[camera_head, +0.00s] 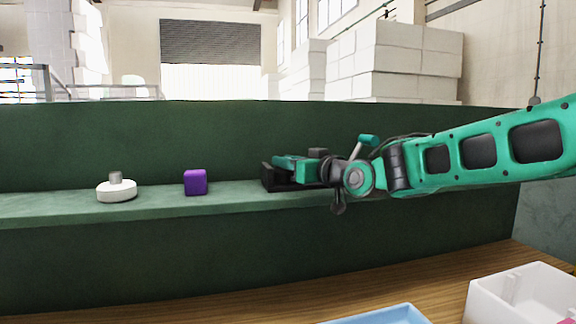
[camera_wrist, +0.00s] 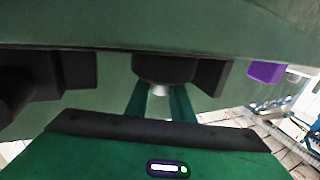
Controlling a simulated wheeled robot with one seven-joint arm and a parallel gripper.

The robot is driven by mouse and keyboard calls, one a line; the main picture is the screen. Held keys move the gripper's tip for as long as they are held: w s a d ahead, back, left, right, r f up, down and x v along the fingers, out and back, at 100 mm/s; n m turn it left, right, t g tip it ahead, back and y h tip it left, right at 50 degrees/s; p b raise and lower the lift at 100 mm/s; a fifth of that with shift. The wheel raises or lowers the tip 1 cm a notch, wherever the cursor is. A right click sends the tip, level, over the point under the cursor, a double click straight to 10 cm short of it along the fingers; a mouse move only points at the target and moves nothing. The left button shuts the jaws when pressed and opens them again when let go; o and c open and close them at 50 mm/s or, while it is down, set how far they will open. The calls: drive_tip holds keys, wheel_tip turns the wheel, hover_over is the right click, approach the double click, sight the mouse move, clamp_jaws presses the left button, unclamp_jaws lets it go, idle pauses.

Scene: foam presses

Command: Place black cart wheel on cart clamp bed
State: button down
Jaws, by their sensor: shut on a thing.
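My gripper (camera_head: 290,164) is at the clamp on the green ledge in the head view. In the wrist view its two green fingers (camera_wrist: 160,95) are shut on the pale grey hub of the black cart wheel (camera_wrist: 165,69). The wheel is dark and round. Black blocks of the cart clamp bed show to its left (camera_wrist: 76,69) and right (camera_wrist: 212,76). In the head view the clamp bed (camera_head: 267,178) is partly hidden by my gripper, and the wheel cannot be made out there. Whether the wheel touches the bed I cannot tell.
A purple cube (camera_head: 195,182) and a white wheel (camera_head: 117,191) with a grey hub stand left along the green ledge (camera_head: 60,209). A white bin (camera_head: 490,300) and a blue tray (camera_head: 385,316) are at lower right. The ledge between cube and clamp is clear.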

drive_tip(key=c, duration=1.8)
unclamp_jaws()
drive_tip(key=shift+f, duration=0.1)
drive_tip(key=v, duration=1.2)
drive_tip(key=shift+s, duration=0.15)
